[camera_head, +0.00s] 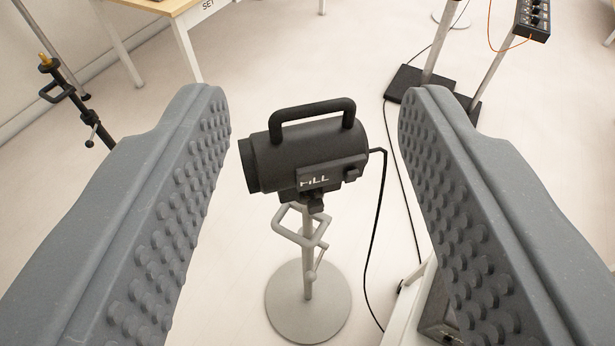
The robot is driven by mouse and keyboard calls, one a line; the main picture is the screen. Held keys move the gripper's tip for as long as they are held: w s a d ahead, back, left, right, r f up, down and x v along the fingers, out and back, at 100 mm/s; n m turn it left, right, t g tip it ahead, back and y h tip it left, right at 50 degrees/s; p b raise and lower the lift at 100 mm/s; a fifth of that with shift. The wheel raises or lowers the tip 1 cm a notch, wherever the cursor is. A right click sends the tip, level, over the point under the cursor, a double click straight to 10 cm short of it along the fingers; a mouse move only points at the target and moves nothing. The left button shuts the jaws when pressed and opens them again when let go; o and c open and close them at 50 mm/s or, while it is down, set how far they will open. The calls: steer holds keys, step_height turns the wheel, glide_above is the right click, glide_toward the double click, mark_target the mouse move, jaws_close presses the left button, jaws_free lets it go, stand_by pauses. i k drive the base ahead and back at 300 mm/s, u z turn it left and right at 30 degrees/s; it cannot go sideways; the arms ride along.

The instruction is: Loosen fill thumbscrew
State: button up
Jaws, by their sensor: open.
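The black fill lamp (290,155), marked "FILL", sits on top of a grey stand (308,265) with a round base. It has a handle on top, and its front end faces left. A dark bracket (316,200) joins lamp and stand, with a bent grey loop just below it. I cannot tell for sure which small part is the thumbscrew. My gripper (315,115) is open, with one studded grey finger on each side of the picture. The lamp shows between the fingers, seemingly beyond them, and nothing is held.
A black cable (374,260) hangs from the lamp's right side to the floor. A black stand (85,120) is at the left, a table (165,8) marked "SET" behind. A black control box (533,18) is at upper right. Pale floor (225,290) lies left of the stand.

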mark_target(315, 206)
steer(key=k, duration=0.5)
steer(key=u, duration=1.2)
steer(key=k, duration=1.35)
steer(key=z, duration=0.5)
steer(key=i, duration=1)
steer(key=u, duration=0.1)
